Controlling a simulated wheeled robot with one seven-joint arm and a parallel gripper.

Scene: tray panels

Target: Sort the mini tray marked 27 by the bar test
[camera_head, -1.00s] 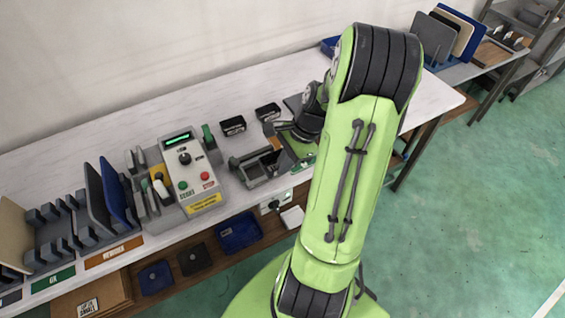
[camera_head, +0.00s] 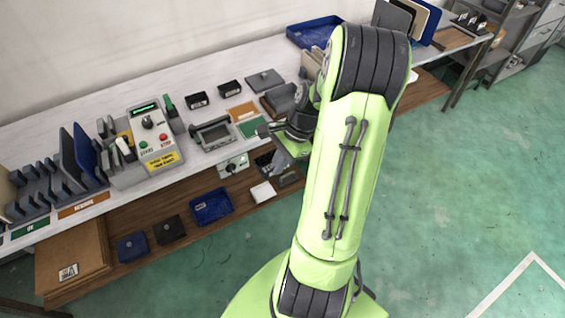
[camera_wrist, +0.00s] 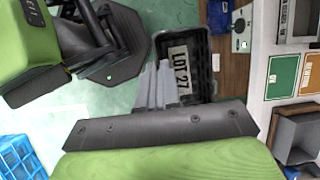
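My gripper appears shut on that side wall; the fingertip contact is partly hidden. In the head view, my gripper (camera_head: 274,158) is just in front of the table's front edge, and a dark shape (camera_head: 265,161) that looks like the tray is by the fingertips. A grey fixture (camera_head: 212,134) stands on the table to the left, beside the control box (camera_head: 152,140).
Two small black trays (camera_head: 198,99) (camera_head: 230,88) lie behind the fixture. Orange (camera_head: 241,111) and green cards lie right of it. A blue bin (camera_head: 315,31) is at the back. Floor is clear at right.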

